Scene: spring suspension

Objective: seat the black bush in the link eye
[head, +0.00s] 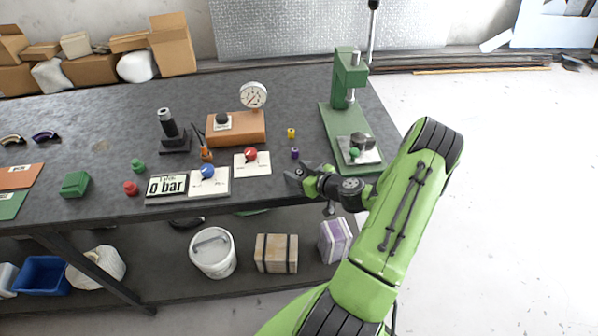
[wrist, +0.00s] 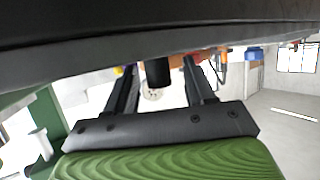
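In the head view my gripper (head: 296,176) is low over the front edge of the bench, left of the green press. In the wrist view, which looks upside down, its two fingers (wrist: 160,82) are apart. A dark cylinder (wrist: 158,72), apparently the black bush, shows between them with a gap on each side. It is hard to tell apart from the gripper in the head view. A dark grey piece (head: 364,141) sits on the press's metal plate beside a green part (head: 354,153). I cannot make out the link eye clearly.
The green press (head: 344,78) stands close on the right. A yellow bush (head: 291,132) and a purple bush (head: 295,153) stand just beyond my gripper. A red-knob panel (head: 252,163), a "0 bar" display (head: 167,187) and a gauge (head: 253,94) are to the left.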

